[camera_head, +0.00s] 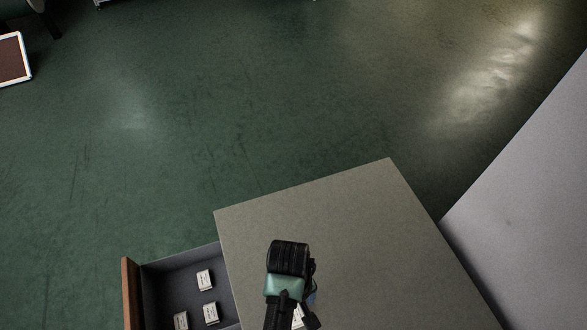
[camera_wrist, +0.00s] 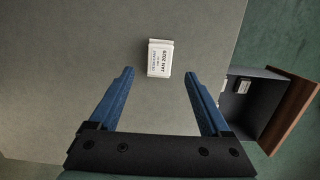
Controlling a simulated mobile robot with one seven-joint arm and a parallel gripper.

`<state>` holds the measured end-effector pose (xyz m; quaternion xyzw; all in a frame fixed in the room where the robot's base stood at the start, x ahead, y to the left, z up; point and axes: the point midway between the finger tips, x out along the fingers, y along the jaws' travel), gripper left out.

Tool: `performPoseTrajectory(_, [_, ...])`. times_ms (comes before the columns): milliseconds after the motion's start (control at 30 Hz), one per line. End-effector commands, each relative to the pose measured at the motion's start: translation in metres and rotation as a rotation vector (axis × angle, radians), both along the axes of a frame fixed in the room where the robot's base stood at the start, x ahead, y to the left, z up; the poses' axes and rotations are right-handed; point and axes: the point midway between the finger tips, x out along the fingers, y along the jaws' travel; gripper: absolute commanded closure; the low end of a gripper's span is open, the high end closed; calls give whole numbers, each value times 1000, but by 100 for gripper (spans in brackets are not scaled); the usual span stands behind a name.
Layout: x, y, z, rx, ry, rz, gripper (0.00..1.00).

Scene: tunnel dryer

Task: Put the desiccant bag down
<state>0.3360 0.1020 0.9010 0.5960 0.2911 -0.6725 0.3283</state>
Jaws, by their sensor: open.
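A white desiccant bag (camera_wrist: 160,58) with dark print lies flat on the grey cabinet top. In the wrist view it sits just beyond and between the fingertips of my gripper (camera_wrist: 160,72). The blue fingers are spread wide and do not touch it. In the head view my arm hides most of the gripper, and only a pale edge of the bag (camera_head: 298,316) shows beside it. More white bags, one of them here (camera_head: 205,280), lie in the open drawer (camera_head: 160,268) on the left.
The cabinet top (camera_head: 370,220) is otherwise bare. The drawer stands out from the cabinet's left side with a brown wooden front (camera_head: 130,292). A pale grey wall or panel (camera_head: 530,200) rises on the right.

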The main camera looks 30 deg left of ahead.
Motion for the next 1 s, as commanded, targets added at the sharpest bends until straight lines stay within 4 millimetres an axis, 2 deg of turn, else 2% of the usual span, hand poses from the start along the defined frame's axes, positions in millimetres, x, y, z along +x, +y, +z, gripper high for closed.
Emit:
performPoseTrajectory(100, [3, 2, 25, 1, -5, -1, 19])
performPoseTrajectory(300, [5, 5, 49, 1, -2, -1, 19])
performPoseTrajectory(667, [8, 6, 57, 4, -11, -4, 19])
performPoseTrajectory(767, [32, 12, 71, 45, -98, -37, 19])
performPoseTrajectory(867, [86, 22, 111, 135, -297, -110, 19])
performPoseTrajectory(900, [113, 24, 136, 183, -402, -149, 19])
performPoseTrajectory(967, [153, 25, 182, 261, -573, -210, 19])
performPoseTrajectory(1000, [177, 23, 216, 314, -690, -249, 19])
